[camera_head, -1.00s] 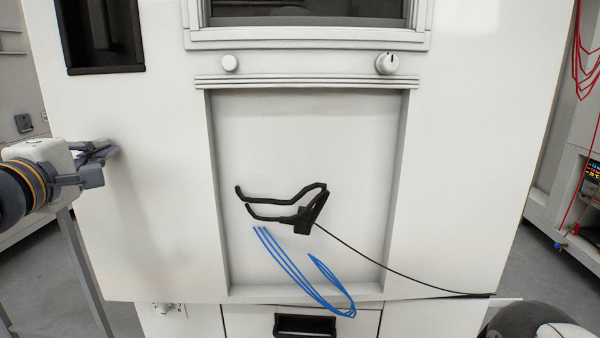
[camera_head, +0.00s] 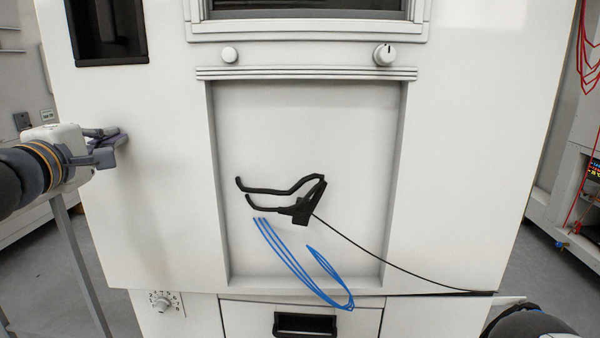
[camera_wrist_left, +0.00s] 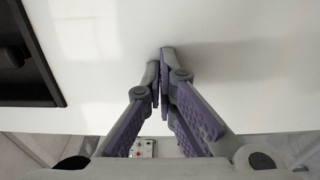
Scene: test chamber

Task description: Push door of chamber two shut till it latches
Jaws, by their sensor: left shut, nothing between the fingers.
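The chamber door (camera_head: 470,150) is a large white panel filling the middle of the head view, with a window at the top and a recessed panel below. Its lower edge stands apart from the cabinet front beneath, lower on the left than a flush fit can be judged from here. My left gripper (camera_head: 118,139) is at the door's left side, fingers together and empty. In the wrist view its fingertips (camera_wrist_left: 163,55) point at the white door face and appear to touch it; exact contact is unclear. The latch is not visible. My right gripper is out of view.
A black recess (camera_head: 107,30) is at the door's upper left. A black hook (camera_head: 305,205) and blue cables (camera_head: 300,265) hang on the door, with a thin black cable running right. A numbered dial (camera_head: 162,304) and black drawer handle (camera_head: 305,324) are below.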

